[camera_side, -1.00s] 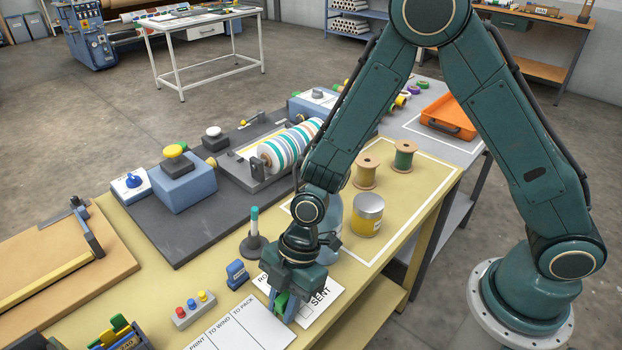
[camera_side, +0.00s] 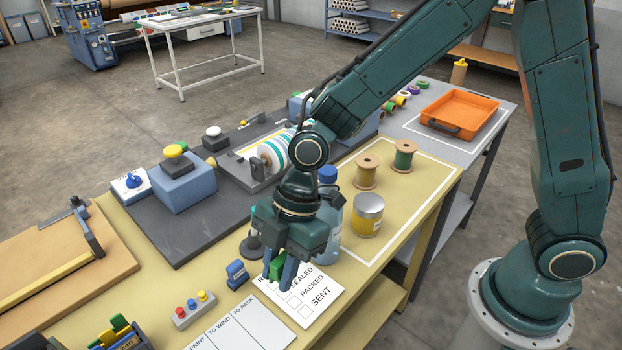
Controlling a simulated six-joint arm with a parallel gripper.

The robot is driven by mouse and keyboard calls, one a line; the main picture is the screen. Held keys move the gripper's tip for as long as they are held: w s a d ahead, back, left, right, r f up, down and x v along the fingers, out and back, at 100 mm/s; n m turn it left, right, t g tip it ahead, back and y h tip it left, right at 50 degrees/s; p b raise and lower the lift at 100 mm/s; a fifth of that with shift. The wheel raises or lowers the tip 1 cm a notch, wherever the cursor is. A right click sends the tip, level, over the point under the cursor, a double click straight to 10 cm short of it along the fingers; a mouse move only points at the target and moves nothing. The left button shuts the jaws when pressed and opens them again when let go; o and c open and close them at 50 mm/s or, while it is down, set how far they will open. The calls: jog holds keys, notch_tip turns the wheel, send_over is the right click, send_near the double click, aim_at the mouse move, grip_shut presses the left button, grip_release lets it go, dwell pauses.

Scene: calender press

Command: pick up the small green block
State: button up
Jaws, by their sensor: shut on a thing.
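The small green block (camera_side: 277,266) is between the fingers of my gripper (camera_side: 279,276). My gripper is shut on it, and the fingers partly hide it. The gripper shows in front of the white checklist card (camera_side: 320,299) that has "PACKED" and "SENT" printed on it. I cannot tell how high the block is above the table or the card.
A blue stamp-like block (camera_side: 237,274) and a grey box with coloured buttons (camera_side: 195,309) stand left of my gripper. A blue-capped bottle (camera_side: 329,215) and a yellow tin (camera_side: 367,215) are close on its right. Wooden spools (camera_side: 366,172) stand farther back.

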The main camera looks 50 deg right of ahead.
aim_at(278, 260)
notch_tip(278, 260, up, 10)
jog(key=shift+f, duration=0.15)
dwell(0.7)
